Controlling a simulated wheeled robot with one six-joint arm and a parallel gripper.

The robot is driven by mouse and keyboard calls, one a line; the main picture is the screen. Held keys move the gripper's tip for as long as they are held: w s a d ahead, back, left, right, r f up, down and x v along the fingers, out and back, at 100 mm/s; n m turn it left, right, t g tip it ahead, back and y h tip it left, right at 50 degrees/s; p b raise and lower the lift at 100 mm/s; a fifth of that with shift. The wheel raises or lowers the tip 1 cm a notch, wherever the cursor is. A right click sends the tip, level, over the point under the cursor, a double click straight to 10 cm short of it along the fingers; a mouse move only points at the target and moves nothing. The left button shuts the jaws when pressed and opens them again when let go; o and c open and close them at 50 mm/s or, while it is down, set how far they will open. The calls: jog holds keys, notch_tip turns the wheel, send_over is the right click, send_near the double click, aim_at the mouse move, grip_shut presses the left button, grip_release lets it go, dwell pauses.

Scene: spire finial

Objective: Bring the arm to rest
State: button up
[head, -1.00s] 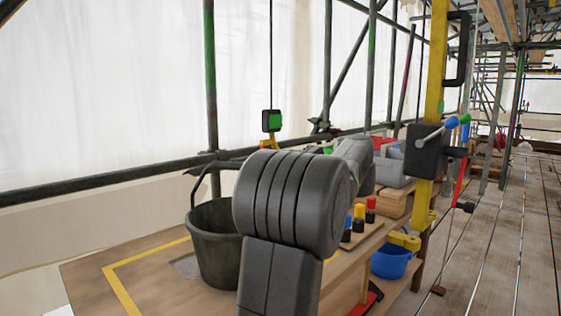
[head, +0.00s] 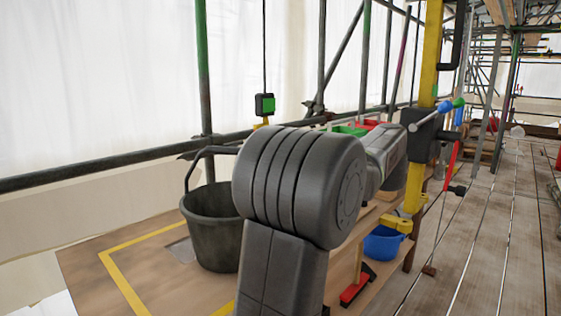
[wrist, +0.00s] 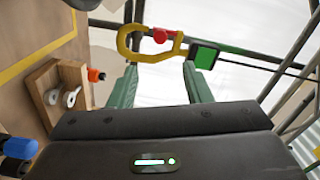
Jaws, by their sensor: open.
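My gripper (wrist: 160,78) shows in the wrist view with its two green fingers apart and nothing between them. Beyond the fingertips, a yellow hook (wrist: 128,44) with a red part hangs beside a black box with a green face (wrist: 204,57). The hook is apart from the fingers as far as I can tell. In the head view my arm's dark joint fills the middle and a grey link reaches right behind it. My gripper cannot be made out there. The box (head: 265,104) hangs on a cable in the head view.
A black bucket (head: 212,225) stands on a bench (head: 90,265) marked with yellow tape, left of my arm. A yellow post (head: 430,60) with a lever box stands right. A blue tub (head: 384,243) sits low. The wrist view shows a wooden bracket (wrist: 45,90). Planked floor (head: 490,240) lies clear at right.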

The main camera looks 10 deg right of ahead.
jog(key=b+x, duration=0.1)
jog(key=x, duration=1.2)
jog(key=shift+w, duration=0.25)
jog(key=shift+a, duration=0.1)
jog(key=p+v, duration=0.1)
jog(key=v, duration=1.3)
jog(key=x, duration=1.4)
jog(key=s+a+r+m+p, duration=0.2)
jog(key=m+p, duration=1.6)
jog(key=p, duration=1.1)
notch_tip(320, 180, up, 2)
jog(key=shift+s+a+r+p, duration=0.2)
jog(key=shift+a+p, duration=0.1)
jog(key=shift+a, duration=0.45)
jog(key=shift+m+p, duration=0.5)
jog(key=shift+p, duration=0.1)
